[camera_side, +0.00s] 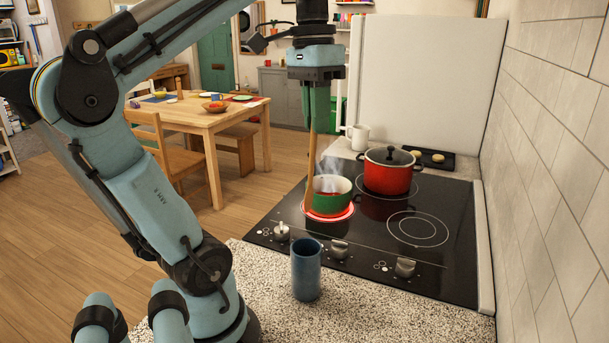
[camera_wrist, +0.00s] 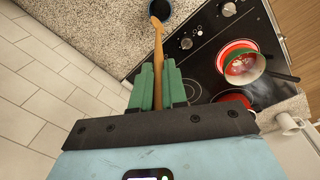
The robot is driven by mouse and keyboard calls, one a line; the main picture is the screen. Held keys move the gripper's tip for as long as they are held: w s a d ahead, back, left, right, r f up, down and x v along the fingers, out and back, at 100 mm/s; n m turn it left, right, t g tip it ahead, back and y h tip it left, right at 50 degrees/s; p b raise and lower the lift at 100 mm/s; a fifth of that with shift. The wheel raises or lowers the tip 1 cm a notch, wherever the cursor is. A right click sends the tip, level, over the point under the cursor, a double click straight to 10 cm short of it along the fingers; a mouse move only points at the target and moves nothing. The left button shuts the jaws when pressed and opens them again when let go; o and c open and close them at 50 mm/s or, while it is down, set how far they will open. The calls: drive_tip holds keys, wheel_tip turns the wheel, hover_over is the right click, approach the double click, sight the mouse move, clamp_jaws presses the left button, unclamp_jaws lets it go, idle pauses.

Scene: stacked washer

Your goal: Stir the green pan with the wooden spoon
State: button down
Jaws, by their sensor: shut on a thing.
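My gripper (camera_side: 313,100) has green fingers, pointing down. It is shut on the wooden spoon (camera_side: 310,150), which hangs nearly upright; the fingers and spoon also show in the wrist view (camera_wrist: 157,75). The green pan (camera_side: 330,200) sits on the lit, red-glowing front left burner. It has a white inner rim, reddish contents and steam. In the side view the spoon passes in front of the pan's left edge. In the wrist view the spoon is clear of the pan (camera_wrist: 243,66), with its lower end beside the dark opening of a blue cup (camera_wrist: 165,12).
The blue cup (camera_side: 306,270) stands on the speckled counter (camera_side: 270,285) before the hob (camera_side: 440,220). A white mug (camera_side: 359,137) stands farther back. A tiled wall bounds the right side.

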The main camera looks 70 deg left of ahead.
drive_tip(key=w+a, duration=1)
drive_tip(key=a, duration=0.2)
drive_tip(key=w+a+f+t+y, duration=0.1)
drive_tip(key=w+a+f, duration=0.2)
drive_tip(key=a, duration=0.4)
drive_tip(key=w+a+f, duration=0.2)
drive_tip(key=a+f, duration=0.1)
drive_tip(key=a, duration=0.4)
wheel_tip(320, 180, down, 12)
idle(0.4)
drive_tip(key=shift+w+a, duration=0.1)
